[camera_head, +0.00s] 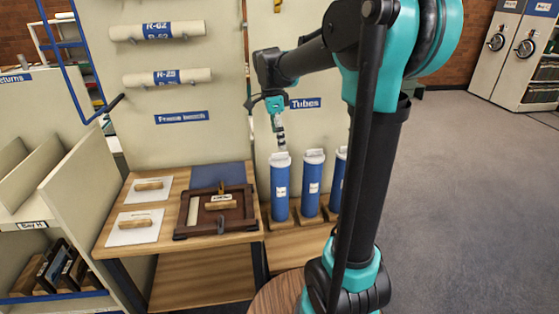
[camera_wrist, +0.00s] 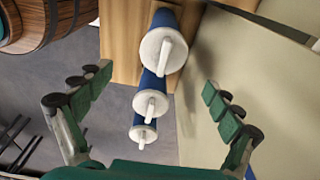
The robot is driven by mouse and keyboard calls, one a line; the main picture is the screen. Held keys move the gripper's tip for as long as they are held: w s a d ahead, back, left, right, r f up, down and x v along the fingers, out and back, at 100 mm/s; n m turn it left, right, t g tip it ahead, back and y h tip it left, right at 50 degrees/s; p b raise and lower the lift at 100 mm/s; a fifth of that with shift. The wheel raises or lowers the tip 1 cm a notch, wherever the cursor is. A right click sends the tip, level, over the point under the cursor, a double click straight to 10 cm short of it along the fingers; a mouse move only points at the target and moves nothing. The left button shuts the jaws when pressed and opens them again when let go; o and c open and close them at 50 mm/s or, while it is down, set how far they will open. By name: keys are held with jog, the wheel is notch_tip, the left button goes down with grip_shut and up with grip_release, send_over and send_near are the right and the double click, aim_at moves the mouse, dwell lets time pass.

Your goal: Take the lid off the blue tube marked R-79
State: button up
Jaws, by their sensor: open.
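Three blue tubes with white lids stand upright in a row in the head view: left tube (camera_head: 280,195), middle tube (camera_head: 312,190) and right tube (camera_head: 341,175), the last partly hidden by my arm. Their labels are too small to read, so I cannot tell which is R-79. My gripper (camera_head: 281,146) points down just above the left tube's lid (camera_head: 280,158). In the wrist view my gripper (camera_wrist: 157,84) is open and empty, its fingers wide apart. Three white lids with raised handles show there: the largest lid (camera_wrist: 164,50), middle lid (camera_wrist: 151,104) and smallest lid (camera_wrist: 143,134).
A pale panel (camera_head: 258,25) marked "Tubes" stands close behind the tubes. Left of them, a wooden bench (camera_head: 170,223) holds a dark frame (camera_head: 220,228) and white plates with wooden handles (camera_head: 148,186). Wrapped rolls (camera_head: 168,77) hang above. Open grey floor (camera_head: 450,200) lies right.

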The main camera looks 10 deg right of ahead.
aim_at(280, 154)
jog(key=shift+w+d+f, duration=0.15)
jog(key=shift+f, duration=1.7)
jog(key=shift+w+d+f, duration=0.1)
jog(key=shift+d+f, duration=0.05)
jog(key=shift+f, duration=1.65)
jog(key=c, duration=1)
